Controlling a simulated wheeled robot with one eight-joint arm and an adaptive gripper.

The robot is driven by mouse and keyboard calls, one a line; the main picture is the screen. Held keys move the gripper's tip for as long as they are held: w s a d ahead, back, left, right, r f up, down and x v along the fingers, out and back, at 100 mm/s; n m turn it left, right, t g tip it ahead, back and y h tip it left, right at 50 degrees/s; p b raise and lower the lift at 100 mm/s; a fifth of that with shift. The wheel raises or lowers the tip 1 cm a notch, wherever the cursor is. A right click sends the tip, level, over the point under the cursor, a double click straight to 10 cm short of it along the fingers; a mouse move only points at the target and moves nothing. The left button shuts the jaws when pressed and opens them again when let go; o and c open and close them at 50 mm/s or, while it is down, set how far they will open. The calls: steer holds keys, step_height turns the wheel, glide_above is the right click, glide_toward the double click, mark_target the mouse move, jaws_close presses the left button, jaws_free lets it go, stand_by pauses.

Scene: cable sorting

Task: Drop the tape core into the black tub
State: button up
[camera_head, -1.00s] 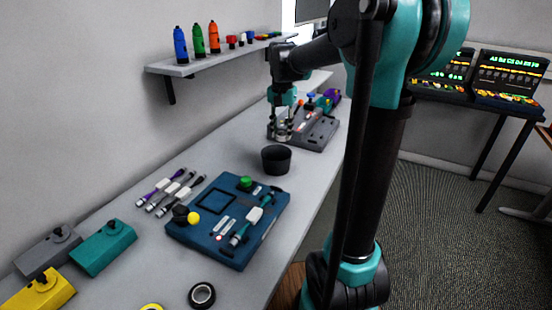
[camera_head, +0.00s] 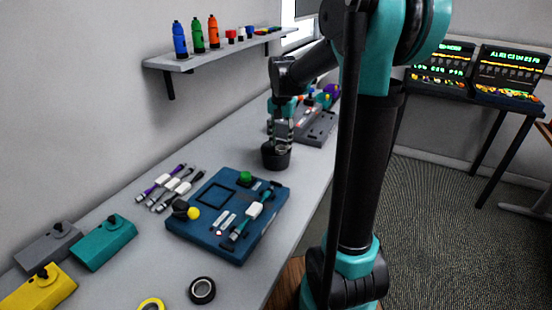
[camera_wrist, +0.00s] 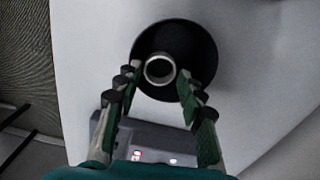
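The tape core (camera_wrist: 160,69) is a small pale grey ring, seen end-on in the wrist view. My gripper (camera_wrist: 160,73) is shut on it, with one fingertip close against each side. The black tub (camera_wrist: 204,50) opens below and around the ring in this view. In the camera_head view the tub (camera_head: 270,163) stands on the bench, and my gripper (camera_head: 282,147) points down right over its mouth. The fingers partly hide the tub's opening there.
A blue board (camera_head: 215,238) with parts lies in front of the tub. A grey fixture (camera_head: 318,130) stands behind it. Several cables (camera_head: 170,188) lie to the left. A wall shelf (camera_head: 195,58) with bottles hangs above. Two tape rolls (camera_head: 202,290) lie near the front.

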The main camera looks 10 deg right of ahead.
steer(key=shift+o, duration=1.4)
step_height(320, 180, up, 12)
